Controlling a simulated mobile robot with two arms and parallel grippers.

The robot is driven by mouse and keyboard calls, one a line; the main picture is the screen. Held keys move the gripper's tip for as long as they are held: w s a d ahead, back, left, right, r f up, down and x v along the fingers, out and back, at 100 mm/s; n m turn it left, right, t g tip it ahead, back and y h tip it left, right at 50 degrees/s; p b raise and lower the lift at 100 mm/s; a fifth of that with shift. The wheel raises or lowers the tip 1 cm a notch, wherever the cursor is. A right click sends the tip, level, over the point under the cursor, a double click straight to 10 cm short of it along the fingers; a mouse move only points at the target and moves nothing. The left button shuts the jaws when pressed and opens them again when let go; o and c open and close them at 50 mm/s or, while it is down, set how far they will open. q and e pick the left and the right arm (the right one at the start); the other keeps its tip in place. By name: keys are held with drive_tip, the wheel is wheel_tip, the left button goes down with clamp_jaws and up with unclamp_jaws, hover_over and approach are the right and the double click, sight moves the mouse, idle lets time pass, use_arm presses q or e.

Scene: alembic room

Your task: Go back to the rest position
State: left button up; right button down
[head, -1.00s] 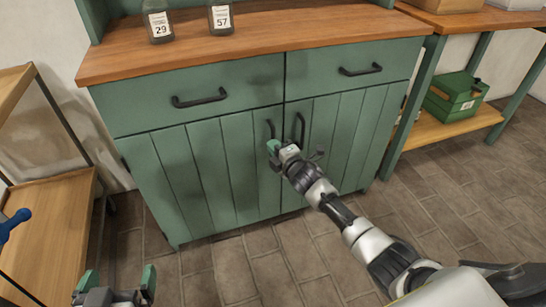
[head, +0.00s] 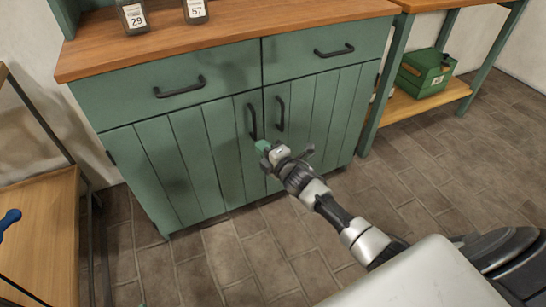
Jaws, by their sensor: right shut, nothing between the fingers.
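The left door handle (head: 252,121) and the right door handle (head: 280,113) are upright bars. Both cabinet doors look shut.
The cabinet's wooden top (head: 230,38) holds two dark jars, marked 29 (head: 133,17) and 57 (head: 196,11). A wooden shelf unit (head: 40,235) stands at the left. A green crate (head: 425,73) sits on a low shelf at the right. The brick floor (head: 230,260) before the cabinet is clear.

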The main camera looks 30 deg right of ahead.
use_arm(q)
drive_tip(key=s+g, duration=0.1)
drive_tip(key=s+a+f+g, duration=0.1)
drive_tip(key=s, duration=0.1)
drive_tip(key=s+g+y+p, duration=0.1)
drive_tip(key=s, duration=0.1)
drive_tip(key=shift+a+f, duration=0.4)
use_arm(e)
drive_tip(key=v, duration=0.5)
drive_tip(key=shift+s+a+r, duration=0.15)
drive_tip(key=shift+s+a, duration=0.1)
drive_tip(key=shift+s, duration=0.1)
